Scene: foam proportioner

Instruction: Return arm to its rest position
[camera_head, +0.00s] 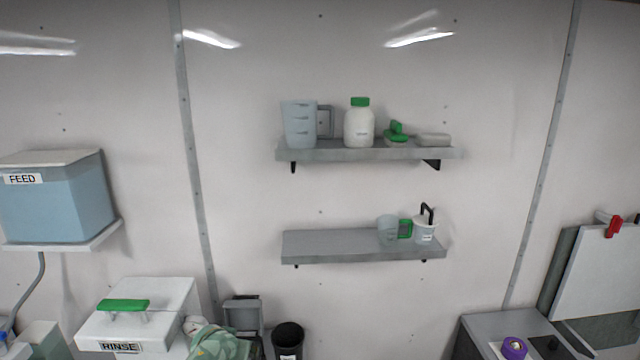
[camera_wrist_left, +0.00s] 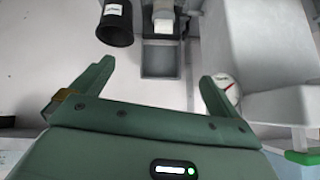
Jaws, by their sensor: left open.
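Beyond the gap is a small grey open box (camera_wrist_left: 160,60), apart from the fingers.
The white RINSE box (camera_head: 165,300) with its green handle (camera_head: 123,305) stands lower left. Two wall shelves (camera_head: 335,246) hold cups and a bottle. The blue FEED tank (camera_head: 55,210) is at left.

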